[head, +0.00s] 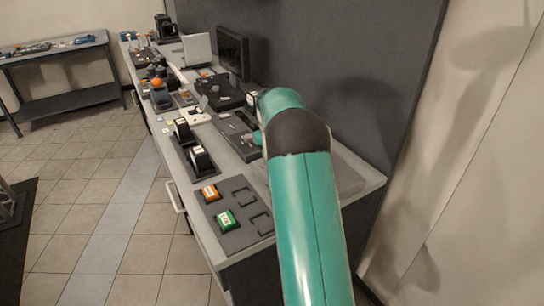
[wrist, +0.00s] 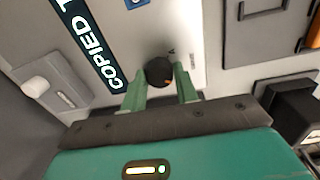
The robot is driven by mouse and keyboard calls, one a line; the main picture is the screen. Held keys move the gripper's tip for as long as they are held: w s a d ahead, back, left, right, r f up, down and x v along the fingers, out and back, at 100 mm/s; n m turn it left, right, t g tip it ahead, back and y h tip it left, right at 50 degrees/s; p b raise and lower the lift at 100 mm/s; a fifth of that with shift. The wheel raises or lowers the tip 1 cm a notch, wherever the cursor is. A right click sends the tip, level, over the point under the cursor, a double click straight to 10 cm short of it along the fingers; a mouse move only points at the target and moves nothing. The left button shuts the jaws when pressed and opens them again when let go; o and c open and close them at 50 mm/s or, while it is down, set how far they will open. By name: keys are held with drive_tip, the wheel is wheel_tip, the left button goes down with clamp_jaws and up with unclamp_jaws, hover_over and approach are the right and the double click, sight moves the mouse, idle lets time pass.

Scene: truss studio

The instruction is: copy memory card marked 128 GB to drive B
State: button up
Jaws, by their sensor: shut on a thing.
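My gripper (wrist: 160,85) has its green fingers on either side of a black round knob (wrist: 158,70) with an orange mark, closed on it. The knob sits on a white panel (wrist: 192,25) with a small dark letter beside it, perhaps an A. A dark label reading "COPIED T…" (wrist: 92,48) is cut off by the top edge. In the head view my arm hides the gripper and panel. No marking of 128 GB is readable. An orange block (head: 209,193) and a green block (head: 226,219) with pale labels lie on a dark mat (head: 232,243) at the bench's near end.
Two black stands with white faces, one near (head: 200,162) and one farther (head: 182,131), stand along the bench's left edge. A grey plate with a white knob (wrist: 38,87) is left in the wrist view. More equipment crowds the bench's far part. A dark wall panel (head: 350,80) rises behind.

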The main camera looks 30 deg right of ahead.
drive_tip(key=shift+r+m, duration=0.1)
drive_tip(key=shift+m, duration=0.7)
drive_tip(key=o, duration=1)
drive_tip(key=r, duration=1.3)
drive_tip(key=shift+w+a+r, duration=0.1)
drive_tip(key=shift+a+r, duration=0.25)
